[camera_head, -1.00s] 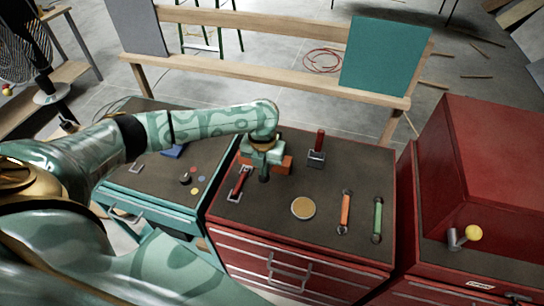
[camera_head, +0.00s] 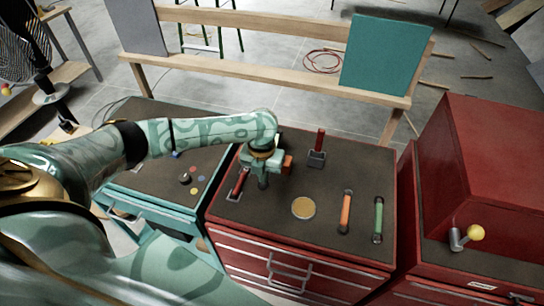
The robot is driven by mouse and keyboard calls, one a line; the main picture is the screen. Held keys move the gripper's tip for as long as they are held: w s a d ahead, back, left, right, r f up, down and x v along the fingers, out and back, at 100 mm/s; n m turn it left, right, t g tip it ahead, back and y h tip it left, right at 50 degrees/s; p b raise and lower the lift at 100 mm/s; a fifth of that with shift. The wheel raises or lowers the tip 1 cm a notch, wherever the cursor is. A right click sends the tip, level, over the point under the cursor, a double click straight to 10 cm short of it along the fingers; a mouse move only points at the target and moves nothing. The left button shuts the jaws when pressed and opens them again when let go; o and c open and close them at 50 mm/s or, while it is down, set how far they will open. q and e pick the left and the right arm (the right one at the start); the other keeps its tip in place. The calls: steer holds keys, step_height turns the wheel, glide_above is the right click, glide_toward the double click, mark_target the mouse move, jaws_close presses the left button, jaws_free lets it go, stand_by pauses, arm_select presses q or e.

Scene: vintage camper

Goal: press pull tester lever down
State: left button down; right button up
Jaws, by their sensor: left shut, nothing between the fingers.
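My left gripper (camera_head: 263,183) is shut and empty, pointing down over the dark top of the red tool cabinet (camera_head: 330,172). A red-handled lever on a silver base (camera_head: 238,184) stands just left of the fingers, with a small gap visible between them. Another upright red handle on a grey base (camera_head: 317,150) stands behind and to the right. A lever with a yellow ball knob (camera_head: 474,233) sticks out from the red box at the right. I cannot tell which of these is the pull tester lever. An orange-red block (camera_head: 287,163) is partly hidden behind my gripper.
A round tan disc (camera_head: 303,208), an orange-handled bar (camera_head: 345,212) and a green-handled bar (camera_head: 378,220) lie on the red cabinet. A teal cabinet (camera_head: 150,205) adjoins at the left. A wooden rail (camera_head: 270,79) runs behind.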

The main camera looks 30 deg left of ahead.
arm_select(q)
steer(key=shift+s+f, duration=0.1)
steer(key=shift+f, duration=0.5)
steer(key=shift+f+b, duration=0.35)
step_height(320, 180, up, 14)
steer(key=p, duration=1.5)
steer(key=shift+p, duration=0.4)
